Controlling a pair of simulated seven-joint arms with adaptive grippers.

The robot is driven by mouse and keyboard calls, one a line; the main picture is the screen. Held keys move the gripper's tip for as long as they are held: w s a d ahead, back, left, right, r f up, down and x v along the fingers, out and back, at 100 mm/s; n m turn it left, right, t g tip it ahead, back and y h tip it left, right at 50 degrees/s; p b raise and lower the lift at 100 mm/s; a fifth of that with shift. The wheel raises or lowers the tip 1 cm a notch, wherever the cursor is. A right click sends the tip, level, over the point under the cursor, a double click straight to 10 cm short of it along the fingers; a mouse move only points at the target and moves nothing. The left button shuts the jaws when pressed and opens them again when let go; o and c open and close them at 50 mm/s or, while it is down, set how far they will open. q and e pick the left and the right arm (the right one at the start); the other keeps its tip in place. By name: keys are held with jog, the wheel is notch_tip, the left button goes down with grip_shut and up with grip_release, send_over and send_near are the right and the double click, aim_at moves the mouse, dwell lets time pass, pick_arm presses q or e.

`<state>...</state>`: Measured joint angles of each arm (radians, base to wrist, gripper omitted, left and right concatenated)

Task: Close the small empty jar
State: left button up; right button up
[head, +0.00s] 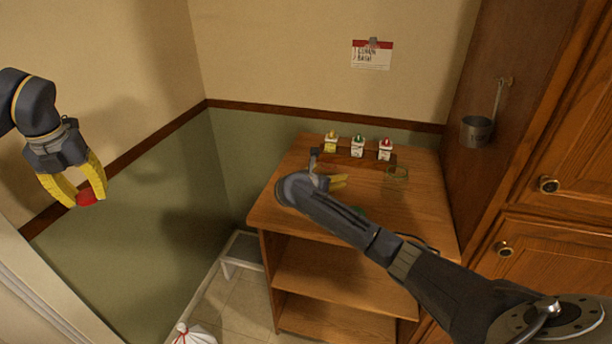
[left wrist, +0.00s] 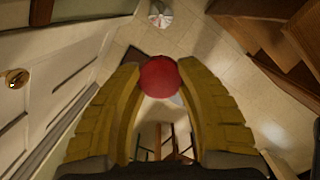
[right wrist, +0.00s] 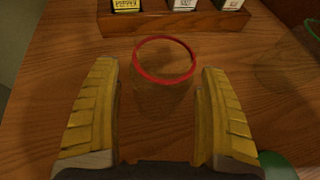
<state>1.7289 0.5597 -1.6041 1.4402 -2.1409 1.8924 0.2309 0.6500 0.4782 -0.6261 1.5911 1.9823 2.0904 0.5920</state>
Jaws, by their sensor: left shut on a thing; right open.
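My left gripper (head: 82,200) is shut on a round red lid (head: 87,198), held in the air at the far left, well away from the counter. The lid also shows between the fingertips in the left wrist view (left wrist: 160,77). A clear jar with a red rim (right wrist: 165,77) stands upright on the wooden counter (head: 290,205), open at the top and seemingly empty. My right gripper (right wrist: 159,70) is open, with its fingers on either side of the jar; contact cannot be told. In the head view the right gripper (head: 340,181) and arm hide most of this jar.
A second clear jar with a greenish rim (head: 397,174) stands to the right. A green disc (head: 358,210) lies nearer the front. A wooden rack (head: 345,159) with three small boxes is at the back. A metal cup (head: 477,131) hangs on the cabinet side.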

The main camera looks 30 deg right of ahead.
aim_at(325, 169)
jog(key=c, duration=1.4)
jog(key=shift+o, duration=0.2)
jog(key=shift+r, duration=0.85)
jog(key=shift+s+a+r, duration=0.15)
jog(key=shift+a+r, duration=0.05)
jog(key=shift+r, duration=0.25)
jog(key=shift+s+a+r, duration=0.1)
jog(key=shift+a+r, duration=0.1)
jog(key=shift+r, duration=0.2)
jog(key=s+a, duration=0.3)
jog(key=s, duration=0.1)
jog(key=s+a, duration=0.8)
jog(key=shift+s+a, duration=0.2)
jog(key=shift+s, duration=0.2)
